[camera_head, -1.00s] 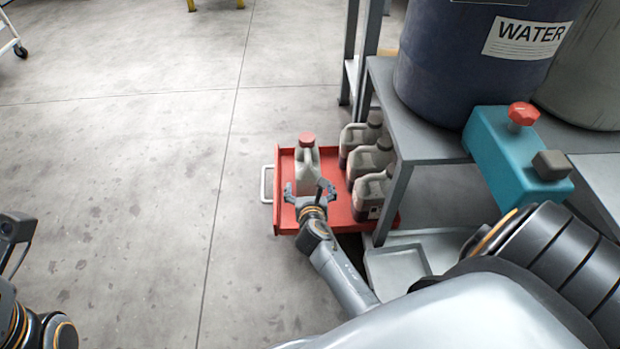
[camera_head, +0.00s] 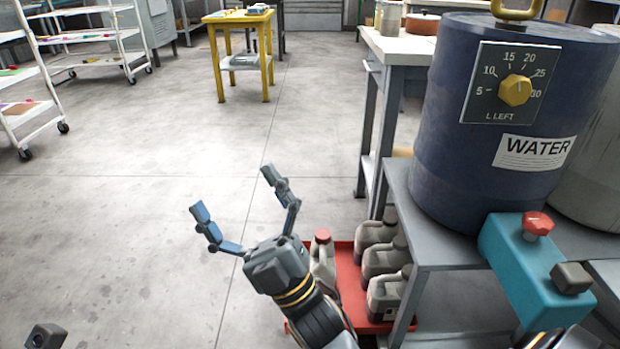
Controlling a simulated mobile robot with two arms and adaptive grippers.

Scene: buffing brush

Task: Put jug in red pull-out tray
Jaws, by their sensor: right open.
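A grey jug with a red cap (camera_head: 322,262) stands upright in the red pull-out tray (camera_head: 346,268), at its left side, partly hidden behind my right gripper. Several similar grey jugs with dark caps (camera_head: 384,262) stand in a row at the tray's right side. My right gripper (camera_head: 238,190) is raised in front of and left of the tray, fingers spread wide and empty, apart from the jug. A small dark part of my left arm (camera_head: 45,336) shows at the bottom left; its fingers cannot be made out.
A yellow table (camera_head: 240,18) and white shelf carts (camera_head: 95,62) stand farther back. The floor to the left is clear.

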